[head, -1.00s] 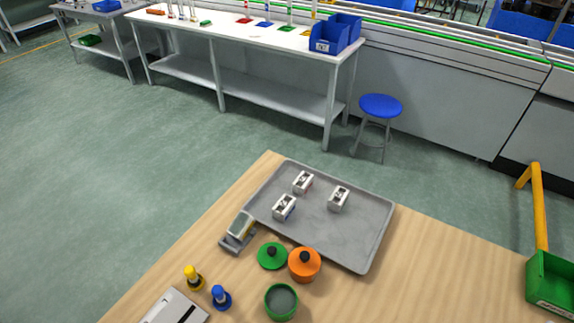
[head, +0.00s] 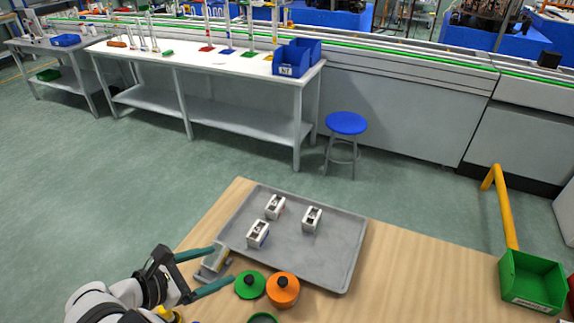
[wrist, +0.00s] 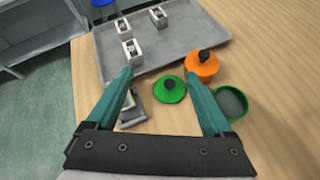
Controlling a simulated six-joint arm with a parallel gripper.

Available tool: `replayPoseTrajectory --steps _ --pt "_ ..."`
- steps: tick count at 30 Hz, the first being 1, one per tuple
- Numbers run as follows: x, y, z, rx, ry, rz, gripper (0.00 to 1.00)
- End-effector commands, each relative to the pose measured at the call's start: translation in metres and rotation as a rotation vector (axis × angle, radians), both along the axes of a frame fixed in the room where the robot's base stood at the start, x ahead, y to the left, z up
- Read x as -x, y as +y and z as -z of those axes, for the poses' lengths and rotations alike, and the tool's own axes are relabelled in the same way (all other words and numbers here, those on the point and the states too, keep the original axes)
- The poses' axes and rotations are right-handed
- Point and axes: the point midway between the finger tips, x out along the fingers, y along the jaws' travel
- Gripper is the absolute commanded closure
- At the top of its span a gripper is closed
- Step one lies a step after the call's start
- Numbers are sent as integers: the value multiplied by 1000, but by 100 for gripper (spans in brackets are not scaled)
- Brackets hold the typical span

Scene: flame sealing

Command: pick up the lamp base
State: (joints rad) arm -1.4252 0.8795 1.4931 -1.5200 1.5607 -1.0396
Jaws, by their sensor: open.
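None of the things on the wooden table is plainly marked as the lamp base. An open green round cup (wrist: 232,102) stands at the right in the wrist view; only its rim (head: 263,318) shows in the head view. A green lid with a black knob (head: 250,284) lies beside an orange round pot with a black knob (head: 283,289). My gripper (head: 223,264) is open and empty. In the head view its teal fingers overlap a small grey device (wrist: 131,111). In the wrist view the green lid shows between the fingers.
A grey tray (head: 320,262) holds three small metal blocks (head: 276,206). A yellow piece (head: 168,313) is partly hidden by my arm. A green bin (head: 533,282) stands at the right.

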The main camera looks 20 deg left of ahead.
Motion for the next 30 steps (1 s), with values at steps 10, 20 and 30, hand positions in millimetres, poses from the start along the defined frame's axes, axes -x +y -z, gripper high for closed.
replayPoseTrajectory --steps 10,20,30 --pt "45 82 53 208 -115 -407 15" --pt "-21 80 80 203 -114 -405 15" --pt "-67 71 105 202 -113 -403 15"
